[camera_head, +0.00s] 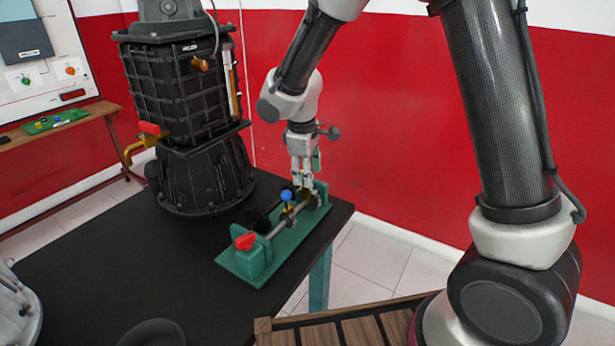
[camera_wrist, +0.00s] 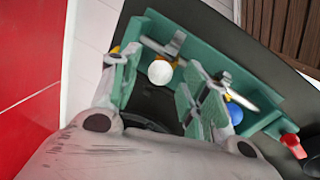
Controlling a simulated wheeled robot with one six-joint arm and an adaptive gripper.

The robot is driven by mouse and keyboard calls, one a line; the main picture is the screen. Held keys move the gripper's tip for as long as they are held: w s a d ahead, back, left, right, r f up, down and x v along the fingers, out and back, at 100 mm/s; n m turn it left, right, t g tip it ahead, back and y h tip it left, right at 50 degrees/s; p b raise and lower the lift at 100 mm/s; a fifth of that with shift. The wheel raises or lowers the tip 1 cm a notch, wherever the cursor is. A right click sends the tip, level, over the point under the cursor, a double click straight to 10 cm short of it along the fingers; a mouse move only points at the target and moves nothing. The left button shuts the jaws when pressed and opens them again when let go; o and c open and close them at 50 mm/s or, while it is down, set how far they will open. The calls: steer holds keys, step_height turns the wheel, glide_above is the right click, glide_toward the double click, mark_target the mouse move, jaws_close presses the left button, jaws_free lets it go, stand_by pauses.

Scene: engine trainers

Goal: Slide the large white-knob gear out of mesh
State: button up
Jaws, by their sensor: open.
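The white knob (camera_wrist: 160,72) of the large gear shows in the wrist view beside a metal shaft on the green trainer base (camera_head: 246,265). My gripper (camera_head: 303,184) points down over the far end of the trainer. Its fingers are open, and in the wrist view (camera_wrist: 159,66) they stand on either side of the white knob. I cannot tell whether they touch it. The gear under the knob is mostly hidden, and the head view hides the white knob behind my gripper. A blue knob (camera_head: 286,195) stands nearer on the same trainer, just outside the right finger in the wrist view (camera_wrist: 235,113).
A red handle (camera_head: 246,241) sits at the trainer's near end. A large black gearbox housing (camera_head: 190,110) stands on the black table (camera_head: 120,270) to the left. A wooden slatted surface (camera_head: 350,325) lies at the front right. The table's left middle is clear.

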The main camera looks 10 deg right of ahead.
steer(key=shift+w+d+f, duration=0.15)
steer(key=shift+f, duration=0.95)
steer(key=shift+r, duration=0.1)
jaws_close()
steer(key=shift+s+a, duration=1.65)
steer(key=shift+s, duration=0.05)
steer(key=shift+c, duration=0.2)
jaws_free()
steer(key=shift+o, duration=0.2)
steer(key=shift+s, duration=0.1)
steer(key=shift+d, duration=0.1)
